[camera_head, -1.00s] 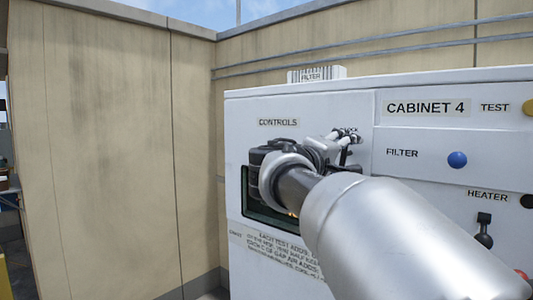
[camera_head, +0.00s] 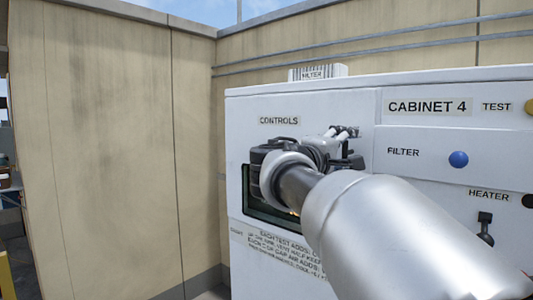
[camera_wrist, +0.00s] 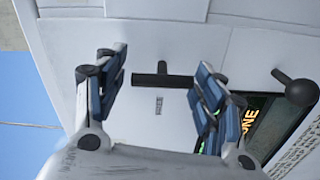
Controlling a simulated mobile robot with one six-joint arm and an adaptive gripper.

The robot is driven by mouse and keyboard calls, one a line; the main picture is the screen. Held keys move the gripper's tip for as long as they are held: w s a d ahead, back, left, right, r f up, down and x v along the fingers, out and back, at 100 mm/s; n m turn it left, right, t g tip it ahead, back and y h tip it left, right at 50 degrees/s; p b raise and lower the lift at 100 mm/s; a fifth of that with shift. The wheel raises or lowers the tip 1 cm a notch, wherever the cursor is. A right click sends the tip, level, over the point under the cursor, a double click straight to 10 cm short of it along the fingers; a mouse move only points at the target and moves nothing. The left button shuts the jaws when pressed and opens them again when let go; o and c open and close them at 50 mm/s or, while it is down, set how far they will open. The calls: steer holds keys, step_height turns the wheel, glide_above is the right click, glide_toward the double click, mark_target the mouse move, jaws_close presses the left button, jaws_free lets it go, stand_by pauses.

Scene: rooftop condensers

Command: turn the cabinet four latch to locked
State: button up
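Cabinet 4 (camera_head: 420,140) is a white unit with its name on a label at the upper right in the head view. In the wrist view a black T-shaped handle (camera_wrist: 165,80), apparently the latch, sticks out of the white panel, with a small label beside it that I cannot read. My gripper (camera_wrist: 155,78) is open, one finger on each side of the handle. The right finger overlaps the handle's right end; I cannot tell whether they touch. In the head view my gripper (camera_head: 343,142) is against the upper controls panel, and my arm hides the latch.
A dark-framed display window (camera_head: 262,213) lies behind my wrist. A blue filter button (camera_head: 458,159) and a black heater lever (camera_head: 485,230) are on the right. A beige wall (camera_head: 120,150) stands left.

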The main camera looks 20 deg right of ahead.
steer(key=shift+o, duration=0.6)
steer(key=v, duration=1.2)
steer(key=shift+s, duration=0.1)
steer(key=s+d+f+g+y, duration=0.1)
steer(key=s+f+y, duration=0.15)
steer(key=f, duration=0.35)
steer(key=s+f+g+y, duration=0.1)
steer(key=s+f+y, duration=0.1)
steer(key=s+f, duration=0.3)
steer(key=s+a+f+m+y, duration=0.1)
steer(key=s+a+f+y, duration=0.2)
steer(key=s+a+f, duration=0.2)
steer(key=s+a+f+m+g+y, duration=0.1)
steer(key=s+a+f+y, duration=0.3)
steer(key=f, duration=0.8)
steer(key=s+a+f+m+g+y, duration=0.1)
steer(key=s+a+f+y, duration=0.3)
steer(key=s+f, duration=0.3)
steer(key=shift+a+f+m, duration=0.4)
steer(key=shift+a+f, duration=0.25)
steer(key=shift+a, duration=0.15)
